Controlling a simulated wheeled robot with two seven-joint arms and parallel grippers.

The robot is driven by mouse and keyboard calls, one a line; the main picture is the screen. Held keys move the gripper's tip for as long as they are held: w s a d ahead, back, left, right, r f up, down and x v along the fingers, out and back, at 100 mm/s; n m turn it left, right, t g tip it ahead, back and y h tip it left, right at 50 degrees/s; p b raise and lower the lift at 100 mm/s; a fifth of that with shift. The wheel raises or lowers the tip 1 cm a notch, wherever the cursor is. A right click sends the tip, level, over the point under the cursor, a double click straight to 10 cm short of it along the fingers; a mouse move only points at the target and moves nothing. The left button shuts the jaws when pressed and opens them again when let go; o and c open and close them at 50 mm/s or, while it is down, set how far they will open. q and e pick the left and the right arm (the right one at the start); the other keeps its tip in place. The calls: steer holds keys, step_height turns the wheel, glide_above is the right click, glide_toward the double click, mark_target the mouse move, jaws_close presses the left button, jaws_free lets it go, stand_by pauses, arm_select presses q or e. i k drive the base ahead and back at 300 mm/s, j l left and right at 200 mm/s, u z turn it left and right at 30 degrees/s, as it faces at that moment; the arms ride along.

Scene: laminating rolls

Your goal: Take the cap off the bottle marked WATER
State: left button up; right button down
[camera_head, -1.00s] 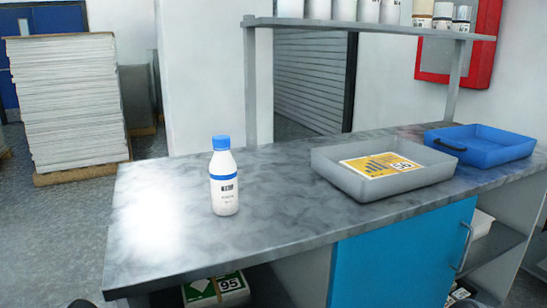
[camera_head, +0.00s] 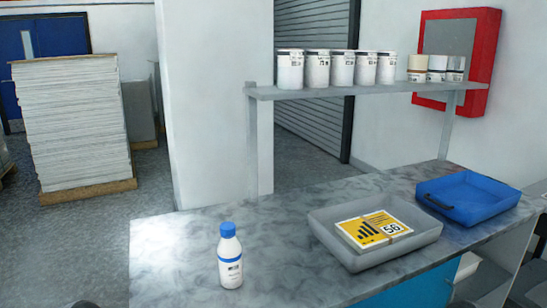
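A white bottle (camera_head: 231,262) with a blue cap (camera_head: 228,229) and a blue band stands upright on the grey worktop (camera_head: 180,255), left of the grey tray. The cap is on the bottle. The label is too small to read, so I cannot tell whether it says WATER. Neither of my grippers shows in the view.
A grey tray (camera_head: 408,254) holding a yellow card marked 56 (camera_head: 365,232) and a blue tray (camera_head: 496,206) stand on the right. A raised shelf (camera_head: 300,93) at the back carries several white tubs (camera_head: 317,70). The worktop around the bottle is clear.

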mark_target(229, 248)
steer(key=k+l+z, duration=0.1)
steer(key=l, duration=0.2)
steer(key=k+l+z, duration=0.25)
steer(key=l, duration=0.4)
steer(key=k+l+z, duration=0.1)
steer(key=l, duration=0.25)
steer(key=k, duration=0.1)
